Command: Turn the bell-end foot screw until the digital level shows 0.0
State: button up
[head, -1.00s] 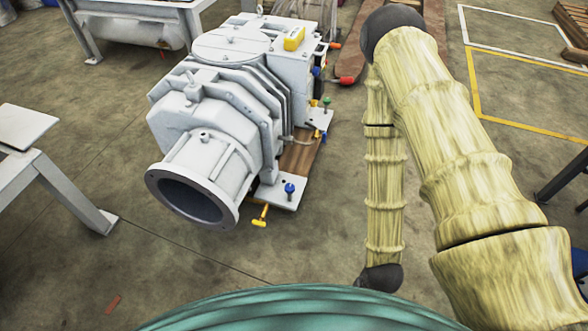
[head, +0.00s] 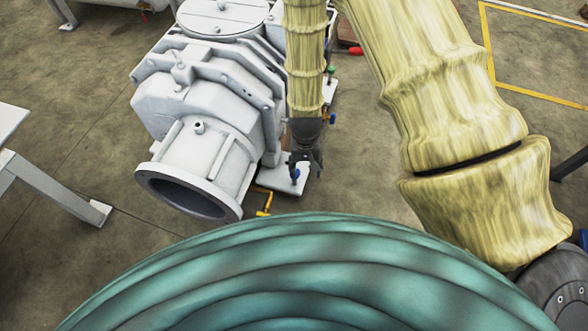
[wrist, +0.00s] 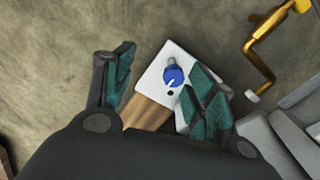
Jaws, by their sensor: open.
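The bell-end foot screw has a blue knob with a white mark (wrist: 173,76). It stands on a white foot plate (wrist: 152,86) in the wrist view. In the head view the blue knob (head: 296,174) shows partly behind my gripper (head: 306,166), near the pump's bell flange (head: 190,193). In the wrist view my gripper (wrist: 162,68) is open, with a teal-padded finger on each side of the knob, the right one closer. I cannot tell its height above the knob. The digital level is not in view now.
The white pump (head: 205,100) stands left of my arm. A yellow crank handle (head: 264,202) sticks out beside the foot; it also shows at the upper right of the wrist view (wrist: 262,62). Open floor lies right of the foot. A grey-legged table (head: 55,187) stands at left.

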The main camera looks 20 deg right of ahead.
jog(key=w+a+r, duration=0.2)
jog(key=w+r, duration=0.1)
jog(key=w, duration=0.1)
jog(key=shift+m, duration=0.3)
notch_tip(320, 180, down, 11)
jog(key=b, duration=0.5)
jog(key=shift+w+a, duration=0.1)
jog(key=c, duration=1)
